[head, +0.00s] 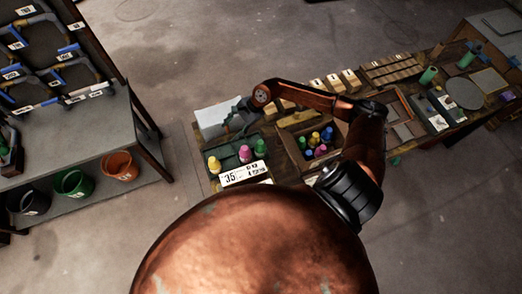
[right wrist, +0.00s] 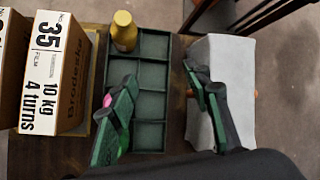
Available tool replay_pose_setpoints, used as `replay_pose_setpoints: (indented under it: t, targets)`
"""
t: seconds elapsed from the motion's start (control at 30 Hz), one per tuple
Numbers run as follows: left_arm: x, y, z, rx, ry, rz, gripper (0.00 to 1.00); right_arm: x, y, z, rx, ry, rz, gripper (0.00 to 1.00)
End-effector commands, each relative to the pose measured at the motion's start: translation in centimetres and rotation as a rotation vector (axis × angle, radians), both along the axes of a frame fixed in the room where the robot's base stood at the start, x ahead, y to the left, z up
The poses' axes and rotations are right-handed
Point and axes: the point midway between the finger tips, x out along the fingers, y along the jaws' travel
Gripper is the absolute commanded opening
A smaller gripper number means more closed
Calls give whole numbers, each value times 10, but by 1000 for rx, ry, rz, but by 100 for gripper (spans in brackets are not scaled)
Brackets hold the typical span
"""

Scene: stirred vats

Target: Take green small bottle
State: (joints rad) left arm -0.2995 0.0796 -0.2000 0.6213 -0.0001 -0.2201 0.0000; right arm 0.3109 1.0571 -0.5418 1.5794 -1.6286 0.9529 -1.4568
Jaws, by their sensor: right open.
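The green small bottle (head: 260,147) stands at the right end of a dark green compartment tray (head: 229,160) in the head view, beside a pink bottle (head: 245,153) and a yellow bottle (head: 214,163). My right gripper (head: 240,120) is open just behind the tray. The yellow bottle (right wrist: 123,35) stands at the tray's far left. My left gripper is out of view.
A carton marked 35 (right wrist: 60,70) stands beside the tray. A pale grey slab (right wrist: 228,75) lies on the other side. A wooden crate (head: 293,152) with several coloured bottles is to the right. A shelf with buckets (head: 118,165) stands at left.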

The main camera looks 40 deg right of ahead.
Motion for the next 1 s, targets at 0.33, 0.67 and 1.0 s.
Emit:
replay_pose_setpoints:
  t: [0.33, 0.67, 1.0]
  targets:
    - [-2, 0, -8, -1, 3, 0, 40, -60, -77, -65, -592, 29, 728, 45]
    - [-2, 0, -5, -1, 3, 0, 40, -87, -80, -102, -591, 90, 784, 45]
    - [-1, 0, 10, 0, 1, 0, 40, -86, -78, -144, -588, 92, 781, 45]
